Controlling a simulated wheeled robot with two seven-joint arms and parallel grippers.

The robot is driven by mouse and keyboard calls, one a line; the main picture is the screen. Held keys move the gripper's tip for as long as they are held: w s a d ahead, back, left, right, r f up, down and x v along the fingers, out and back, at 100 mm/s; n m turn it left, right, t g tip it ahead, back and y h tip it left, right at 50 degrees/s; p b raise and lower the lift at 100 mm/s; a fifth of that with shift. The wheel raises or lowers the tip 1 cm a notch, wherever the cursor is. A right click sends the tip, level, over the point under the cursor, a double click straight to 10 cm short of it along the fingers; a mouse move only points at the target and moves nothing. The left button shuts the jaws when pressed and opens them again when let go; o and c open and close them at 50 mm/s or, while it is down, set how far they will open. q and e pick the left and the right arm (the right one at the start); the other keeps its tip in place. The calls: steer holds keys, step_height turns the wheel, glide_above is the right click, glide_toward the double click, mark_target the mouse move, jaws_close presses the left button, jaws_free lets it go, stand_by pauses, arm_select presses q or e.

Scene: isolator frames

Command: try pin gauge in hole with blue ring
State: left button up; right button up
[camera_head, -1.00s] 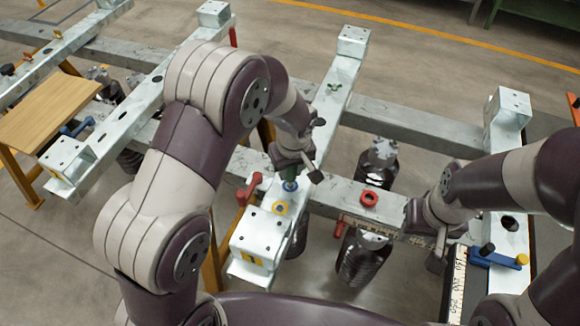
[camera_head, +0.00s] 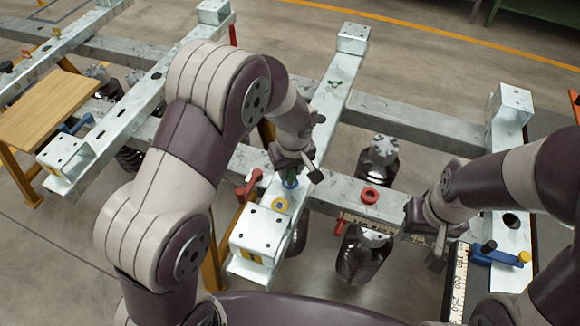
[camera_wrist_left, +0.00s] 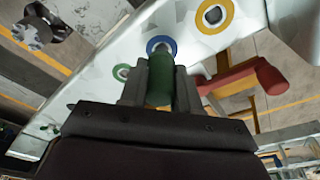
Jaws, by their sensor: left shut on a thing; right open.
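My left gripper (camera_head: 292,172) is shut on the green-handled pin gauge (camera_wrist_left: 160,80), above the pale metal crossbeam (camera_head: 322,115). The blue ring (camera_wrist_left: 161,45) lies on the crossbeam right at the far end of the green handle, in line with it in the left wrist view. It also shows just under the gripper in the head view (camera_head: 290,183). The handle's end overlaps the ring, and I cannot tell whether the pin is inside the hole. My right gripper (camera_head: 428,240) is open at the right, by the long beam.
A yellow ring (camera_wrist_left: 214,15) and a green ring (camera_wrist_left: 121,73) flank the blue one. A red clamp handle (camera_wrist_left: 245,75) stands close beside my left gripper. A red ring (camera_head: 370,195) lies on the long beam. A blue-handled tool (camera_head: 497,257) is at the right.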

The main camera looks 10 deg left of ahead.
arm_select(q)
steer(key=shift+f+b, duration=0.85)
steer(key=shift+f, duration=0.4)
steer(key=shift+r, duration=0.1)
stand_by(0.3)
step_height(320, 180, up, 8)
steer(key=p, duration=0.6)
steer(key=shift+f, duration=0.3)
